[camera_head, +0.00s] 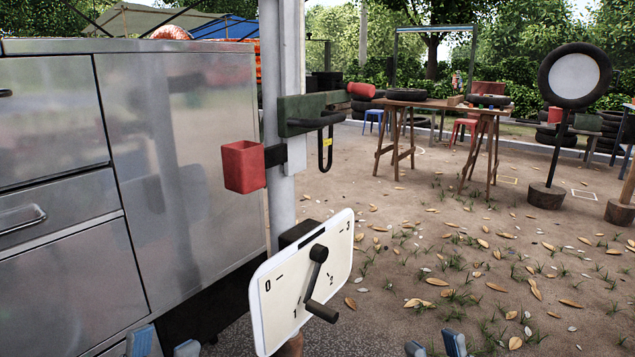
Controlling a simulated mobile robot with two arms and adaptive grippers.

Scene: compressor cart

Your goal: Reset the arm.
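A white dial plate (275,312) marked 0, 1, 2 and 3 is mounted on a grey post in the lower middle. A dark crank arm (314,277) turns on a hub near the plate's top. The arm hangs down, pointing between 1 and 2, closer to 1. Its dark handle (322,311) sticks out toward the lower right. My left gripper (163,345) is at the bottom edge, left of the plate, with its blue-grey fingertips apart. My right gripper (435,346) is at the bottom edge, right of the plate, also with fingertips apart. Neither touches the plate or arm.
The grey post (282,215) carries a red cup (243,166) and a green bracket (300,112) with a black hook. A metal cabinet (185,190) fills the left. A wooden table (425,103) and tyres stand far back. Leafy ground on the right is open.

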